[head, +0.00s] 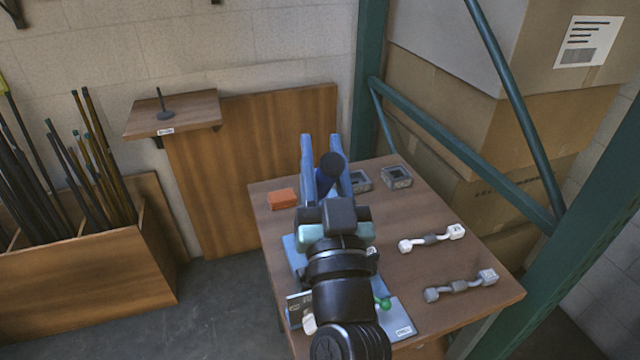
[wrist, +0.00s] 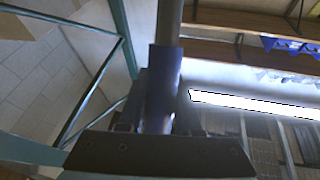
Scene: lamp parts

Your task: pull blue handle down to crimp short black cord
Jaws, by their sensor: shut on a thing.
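In the wrist view, my gripper (wrist: 160,122) is shut on the blue handle (wrist: 165,75), a blue sleeve on a grey bar. The bar runs up out of the top of that picture. I cannot make out the short black cord in either view.
The table (head: 400,285) also holds an orange block (head: 282,198), two grey square boxes (head: 396,176), a white-ended connector (head: 432,239) and a grey connector (head: 460,286). A green rack post (head: 369,90) and brace stand close behind and right.

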